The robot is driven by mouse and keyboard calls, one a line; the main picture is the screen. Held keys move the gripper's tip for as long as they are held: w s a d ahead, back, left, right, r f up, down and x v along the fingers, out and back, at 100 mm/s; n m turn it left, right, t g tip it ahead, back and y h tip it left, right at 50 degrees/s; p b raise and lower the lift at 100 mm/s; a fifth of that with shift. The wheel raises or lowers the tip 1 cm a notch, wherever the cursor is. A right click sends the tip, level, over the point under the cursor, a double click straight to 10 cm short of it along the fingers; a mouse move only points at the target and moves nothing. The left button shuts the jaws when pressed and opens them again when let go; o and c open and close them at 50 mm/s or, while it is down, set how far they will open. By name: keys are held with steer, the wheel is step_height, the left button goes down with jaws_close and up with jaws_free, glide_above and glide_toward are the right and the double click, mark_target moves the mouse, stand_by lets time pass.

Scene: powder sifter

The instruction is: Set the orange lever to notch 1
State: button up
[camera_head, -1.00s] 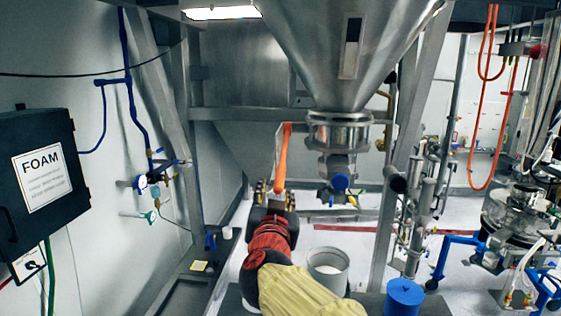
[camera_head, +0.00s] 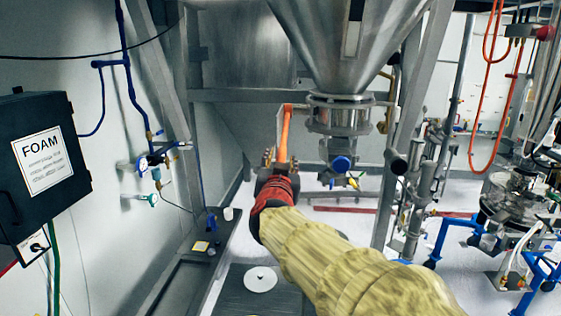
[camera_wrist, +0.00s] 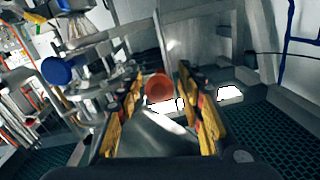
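The orange lever (camera_head: 286,128) hangs below the steel frame, left of the hopper's outlet. Its lower end is close to my gripper (camera_head: 279,160) in the head view. In the wrist view the lever's round orange end (camera_wrist: 158,87) shows between the two yellow-and-black fingers of my gripper (camera_wrist: 168,108). The fingers are apart, with visible space on both sides of the lever end. I cannot tell whether they touch it. The notches and their numbers cannot be made out.
The steel hopper (camera_head: 345,45) with its outlet valve and blue knob (camera_head: 341,163) is just right of the lever. A steel post (camera_head: 405,140) stands farther right. A dark FOAM box (camera_head: 35,160) hangs on the left wall. A white disc (camera_head: 260,279) lies below.

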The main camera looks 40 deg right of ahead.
steer(key=shift+a, duration=0.1)
steer(key=shift+c, duration=0.9)
steer(key=c, duration=0.7)
jaws_close()
